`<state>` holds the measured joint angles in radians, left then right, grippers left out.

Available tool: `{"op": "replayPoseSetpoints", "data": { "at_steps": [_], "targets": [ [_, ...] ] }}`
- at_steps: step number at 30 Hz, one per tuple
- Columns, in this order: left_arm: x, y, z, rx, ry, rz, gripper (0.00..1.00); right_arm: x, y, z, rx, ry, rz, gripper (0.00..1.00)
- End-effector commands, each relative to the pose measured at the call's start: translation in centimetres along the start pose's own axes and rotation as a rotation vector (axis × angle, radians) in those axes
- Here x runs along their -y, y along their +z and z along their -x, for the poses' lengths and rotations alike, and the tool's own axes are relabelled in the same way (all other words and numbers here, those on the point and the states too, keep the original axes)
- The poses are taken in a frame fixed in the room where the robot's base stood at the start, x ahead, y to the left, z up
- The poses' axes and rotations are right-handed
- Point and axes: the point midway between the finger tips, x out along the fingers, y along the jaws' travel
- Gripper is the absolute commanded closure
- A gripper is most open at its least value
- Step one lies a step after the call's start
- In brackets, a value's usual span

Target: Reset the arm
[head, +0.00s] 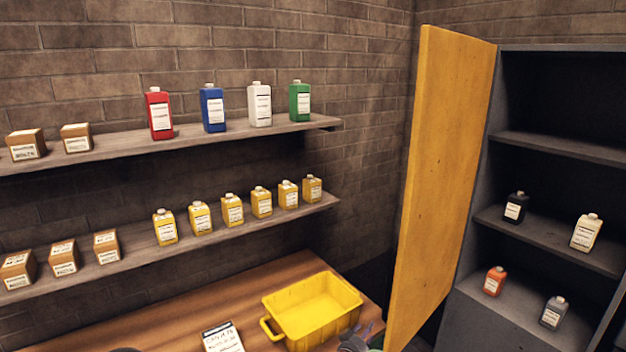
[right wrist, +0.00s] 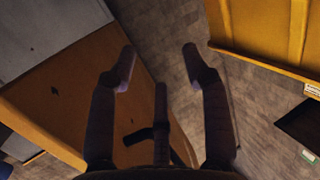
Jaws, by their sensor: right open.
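My right gripper (head: 362,335) shows at the bottom edge of the head view, just in front of the right end of the yellow bin (head: 345,318). In the right wrist view my right gripper (right wrist: 158,68) is open, with its two fingers apart and nothing between them. Below it in that view are a yellow-brown panel and the grey floor. My left gripper cannot be made out in the head view.
The empty bin stands on a wooden table (head: 150,325) beside a labelled card (head: 222,338). Wall shelves (head: 230,137) hold bottles and small boxes. An open yellow door (head: 440,150) and a grey cabinet (head: 548,145) with several bottles stand at right.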

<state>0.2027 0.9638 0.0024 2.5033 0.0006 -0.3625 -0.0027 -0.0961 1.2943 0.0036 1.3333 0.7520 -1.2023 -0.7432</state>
Motion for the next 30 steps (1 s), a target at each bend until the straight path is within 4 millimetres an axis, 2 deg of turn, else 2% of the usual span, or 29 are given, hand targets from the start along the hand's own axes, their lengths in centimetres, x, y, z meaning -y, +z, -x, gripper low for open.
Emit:
{"op": "replayPoseSetpoints", "data": {
  "at_steps": [1, 5, 8, 9, 12, 15, 17, 18, 21, 24, 30],
  "targets": [
    [0.0, 0.0, 0.0, 0.0, 0.0, 0.0, 0.6, -0.8, 2.6, 0.5, 0.06, -0.052, 0.009, 0.52],
    [0.0, 0.0, 0.0, 0.0, 0.0, 0.0, 0.6, -2.5, 9.1, 3.1, 0.238, -0.192, 0.011, 0.52],
    [0.0, 0.0, 0.0, 0.0, 0.0, 0.0, 0.6, -4.2, 14.1, 6.6, 0.398, -0.286, 0.005, 0.52],
    [0.0, 0.0, 0.0, 0.0, 0.0, 0.0, 0.6, -5.0, 15.9, 8.3, 0.467, -0.319, 0.0, 0.52],
    [0.0, 0.0, 0.0, 0.0, 0.0, 0.0, 0.6, -7.1, 19.9, 13.0, 0.635, -0.387, -0.013, 0.52],
    [0.0, 0.0, 0.0, 0.0, 0.0, 0.0, 0.6, -9.4, 23.1, 18.3, 0.804, -0.44, -0.029, 0.52],
    [0.0, 0.0, 0.0, 0.0, 0.0, 0.0, 0.6, -10.9, 24.6, 21.6, 0.903, -0.465, -0.038, 0.52],
    [0.0, 0.0, 0.0, 0.0, 0.0, 0.0, 0.6, -11.8, 25.4, 23.9, 0.969, -0.479, -0.044, 0.52],
    [0.0, 0.0, 0.0, 0.0, 0.0, 0.0, 0.6, -14.1, 26.8, 29.3, 1.12, -0.506, -0.058, 0.52],
    [0.0, 0.0, 0.0, 0.0, 0.0, 0.0, 0.6, -16.2, 27.5, 34.1, 1.249, -0.523, -0.069, 0.52],
    [0.0, 0.0, 0.0, 0.0, 0.0, 0.0, 0.6, -19.7, 27.5, 42.2, 1.462, -0.54, -0.084, 0.52]
  ]
}}
